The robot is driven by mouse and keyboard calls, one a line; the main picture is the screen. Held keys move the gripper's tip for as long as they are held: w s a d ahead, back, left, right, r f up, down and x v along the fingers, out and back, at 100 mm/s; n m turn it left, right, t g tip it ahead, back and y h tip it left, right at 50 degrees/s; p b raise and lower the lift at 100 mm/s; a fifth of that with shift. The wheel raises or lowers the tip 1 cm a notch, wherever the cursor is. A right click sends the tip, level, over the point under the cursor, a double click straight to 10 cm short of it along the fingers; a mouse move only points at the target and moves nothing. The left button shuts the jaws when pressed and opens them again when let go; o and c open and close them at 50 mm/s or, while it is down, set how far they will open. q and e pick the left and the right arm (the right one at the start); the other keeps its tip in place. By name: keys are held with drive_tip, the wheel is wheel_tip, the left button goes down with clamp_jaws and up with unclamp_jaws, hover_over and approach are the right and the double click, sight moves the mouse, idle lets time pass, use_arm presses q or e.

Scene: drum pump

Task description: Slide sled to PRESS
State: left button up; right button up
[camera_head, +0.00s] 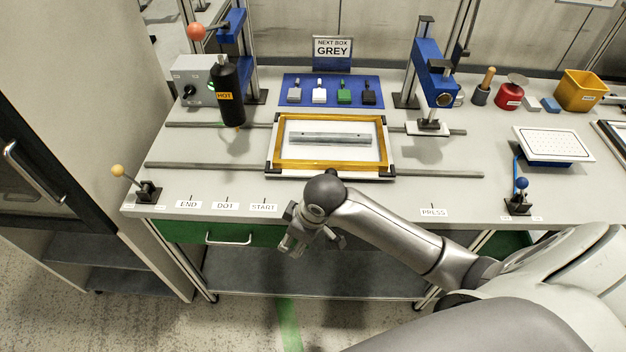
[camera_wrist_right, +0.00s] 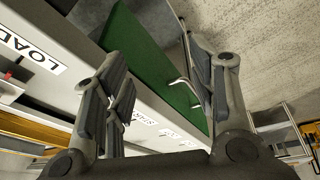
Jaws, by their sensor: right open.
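The sled (camera_head: 277,159) is a white plate with black corners carrying an orange-yellow frame (camera_head: 331,164), with a grey bar inside it. It lies across the two grey rails, above and between the START label (camera_head: 263,207) and the PRESS label (camera_head: 433,212). My right gripper (camera_head: 300,240) is below the sled in the head view, by the table's front edge and the green drawer. It is open and apart from the sled. In the right wrist view its fingers (camera_wrist_right: 150,58) are spread, with the drawer front behind and nothing between them. My left gripper is out of view.
Yellow-knobbed (camera_head: 117,170) and blue-knobbed (camera_head: 522,183) levers sit near the front edge.

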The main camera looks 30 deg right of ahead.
wheel_tip(320, 180, up, 4)
drive_tip(key=w+d+n, duration=0.1)
drive_tip(key=w+d, duration=0.1)
drive_tip(key=w, duration=0.1)
wheel_tip(320, 180, up, 10)
drive_tip(key=r+g+h, duration=0.1)
drive_tip(key=g+h, duration=0.1)
drive_tip(key=h, duration=0.1)
hover_over(331, 171)
drive_tip(key=s+a, duration=0.1)
drive_tip(key=s, duration=0.1)
drive_tip(key=shift+n, duration=0.4)
drive_tip(key=f, duration=0.3)
drive_tip(key=w+f+p, duration=0.1)
drive_tip(key=f, duration=0.3)
drive_tip(key=w+d+f, duration=0.1)
drive_tip(key=f, duration=0.2)
drive_tip(key=shift+f, duration=0.2)
drive_tip(key=shift+c, duration=0.2)
drive_tip(key=shift+d, duration=0.1)
clamp_jaws()
